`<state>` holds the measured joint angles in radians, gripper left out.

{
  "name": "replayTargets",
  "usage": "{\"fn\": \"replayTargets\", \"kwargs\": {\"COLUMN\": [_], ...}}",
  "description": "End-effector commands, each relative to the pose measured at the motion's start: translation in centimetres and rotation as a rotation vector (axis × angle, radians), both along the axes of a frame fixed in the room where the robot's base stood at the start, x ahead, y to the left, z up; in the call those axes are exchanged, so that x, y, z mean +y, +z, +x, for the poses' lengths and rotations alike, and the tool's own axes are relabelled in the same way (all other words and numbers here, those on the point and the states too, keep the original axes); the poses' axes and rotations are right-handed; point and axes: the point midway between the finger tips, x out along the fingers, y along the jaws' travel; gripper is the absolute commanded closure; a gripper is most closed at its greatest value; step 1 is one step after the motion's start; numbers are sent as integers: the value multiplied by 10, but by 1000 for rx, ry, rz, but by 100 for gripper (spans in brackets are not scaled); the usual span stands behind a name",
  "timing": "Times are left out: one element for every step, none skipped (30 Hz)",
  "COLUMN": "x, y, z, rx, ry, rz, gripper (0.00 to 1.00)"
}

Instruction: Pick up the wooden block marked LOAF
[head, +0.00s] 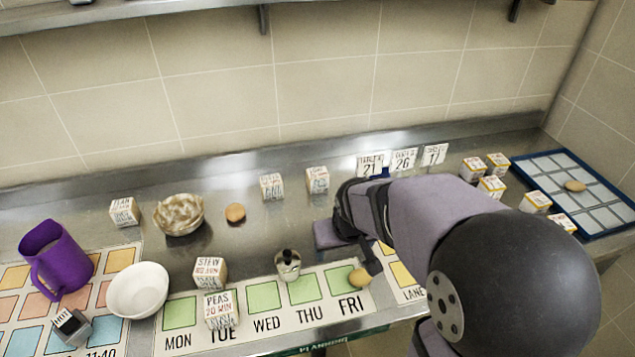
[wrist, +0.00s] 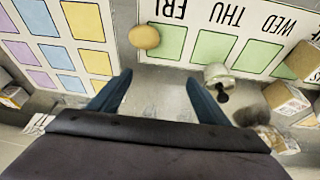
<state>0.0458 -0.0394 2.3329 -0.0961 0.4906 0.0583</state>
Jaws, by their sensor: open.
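Several small lettered wooden blocks stand on the steel counter, and I cannot read LOAF on any of them. Two stand near the back middle, a left one (head: 271,186) and a right one (head: 317,179), with lettering too small to read. A STEW block (head: 209,272) and a PEAS block (head: 220,309) stand at the front. Another block (head: 124,211) is at the back left. My gripper (head: 348,248) is over the counter behind the THU and FRI squares; its two fingers also show apart and empty in the wrist view (wrist: 158,95). My arm hides part of the counter.
A brown egg-like item (head: 359,277) lies by FRI, close to my gripper, and a small bottle (head: 288,265) stands by THU. Number cards (head: 404,160) stand behind my arm. More blocks (head: 491,186) flank a blue-rimmed tray (head: 605,212). A purple mug (head: 62,266) and white bowl (head: 138,290) stand left.

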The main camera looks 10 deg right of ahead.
Motion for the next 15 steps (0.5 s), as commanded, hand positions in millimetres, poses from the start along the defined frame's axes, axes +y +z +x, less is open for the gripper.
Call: {"fn": "replayTargets", "kwargs": {"x": [-5, -7, -11, -14, -16, -19, -21, -23, -24, -25, -26, -27, -27, -27, -27], "y": [-5, -6, -7, -7, -7, -7, -7, -6, -5, -3, -2, 0, 1, 2, 4], "z": [23, 38, 59, 77, 93, 115, 131, 146, 165, 178, 191, 206, 216, 225, 236], "rx": [-53, -93, -152, -199, -247, -311, -359, -407, -470, -516, -561, -619, -661, -700, -749], "ry": [-4, -3, -2, -2, 1, 5, 10, 13, 21, 28, 34, 41, 48, 57, 65], "rz": [-5, -8, -13, -14, -15, -16, -15, -13, -9, -6, 0, 8, 13, 20, 30], "gripper": [30, 30, 30, 30, 30, 30, 30, 30, 30, 30, 30, 30, 30, 30, 30]}}
